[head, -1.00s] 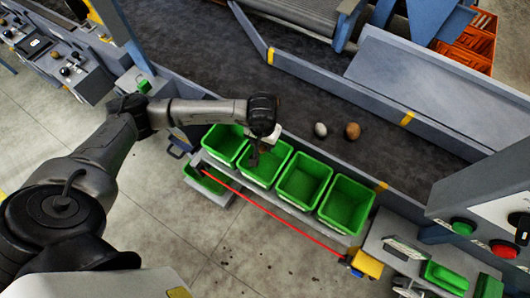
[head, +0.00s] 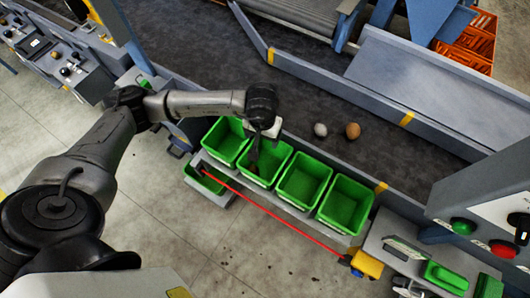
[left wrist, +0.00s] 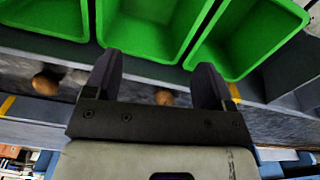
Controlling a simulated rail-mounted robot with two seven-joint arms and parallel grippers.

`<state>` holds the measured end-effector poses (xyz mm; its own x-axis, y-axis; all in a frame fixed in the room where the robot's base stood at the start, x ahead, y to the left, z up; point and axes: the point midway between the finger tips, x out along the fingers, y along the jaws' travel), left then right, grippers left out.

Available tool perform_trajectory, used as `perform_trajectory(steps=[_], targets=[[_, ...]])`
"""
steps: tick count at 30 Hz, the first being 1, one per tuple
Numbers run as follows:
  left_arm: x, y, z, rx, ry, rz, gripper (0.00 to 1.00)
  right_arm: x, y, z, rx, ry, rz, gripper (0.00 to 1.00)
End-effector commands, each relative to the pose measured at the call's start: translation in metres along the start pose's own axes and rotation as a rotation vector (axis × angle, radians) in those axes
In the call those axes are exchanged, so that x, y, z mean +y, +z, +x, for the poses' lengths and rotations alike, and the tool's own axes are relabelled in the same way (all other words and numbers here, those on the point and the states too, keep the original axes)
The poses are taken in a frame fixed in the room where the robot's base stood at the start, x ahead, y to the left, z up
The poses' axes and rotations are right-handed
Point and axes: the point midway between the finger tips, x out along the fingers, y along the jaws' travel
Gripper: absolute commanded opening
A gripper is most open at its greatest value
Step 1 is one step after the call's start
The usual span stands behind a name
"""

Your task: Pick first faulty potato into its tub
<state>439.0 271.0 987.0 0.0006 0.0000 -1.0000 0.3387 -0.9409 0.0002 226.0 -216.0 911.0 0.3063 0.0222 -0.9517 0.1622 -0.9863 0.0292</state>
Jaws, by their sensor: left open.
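A pale grey potato (head: 320,130) and a brown potato (head: 353,131) lie side by side on the dark belt (head: 400,160). In the left wrist view the brown potato (left wrist: 46,83) and a pale one (left wrist: 77,77) show at left. Another brown potato (left wrist: 164,97) shows between the finger directions there; my arm seems to hide it in the head view. My left gripper (head: 254,162) is open and empty, hanging over the second green tub (head: 284,150). The left gripper's fingers (left wrist: 158,78) are spread in the wrist view. My right gripper is out of view.
Several green tubs stand in a row along the belt's near edge, including the rightmost tub (head: 347,203). A red cord (head: 285,228) runs in front of them. A grey guard (head: 435,100) rises across the belt. A button panel (head: 485,222) stands at right.

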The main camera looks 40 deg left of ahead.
Motion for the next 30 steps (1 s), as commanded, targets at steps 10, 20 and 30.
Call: perform_trajectory(steps=[10,20,30], targets=[[0.0,-0.001,-0.068,0.004,0.001,0.0,0.76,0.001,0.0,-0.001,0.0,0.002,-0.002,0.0],[0.0,0.0,-0.098,0.001,-0.001,0.0,0.76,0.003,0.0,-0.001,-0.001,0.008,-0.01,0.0],[0.0,0.0,-0.101,0.0,0.0,0.0,0.76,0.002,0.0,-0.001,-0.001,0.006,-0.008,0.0]])
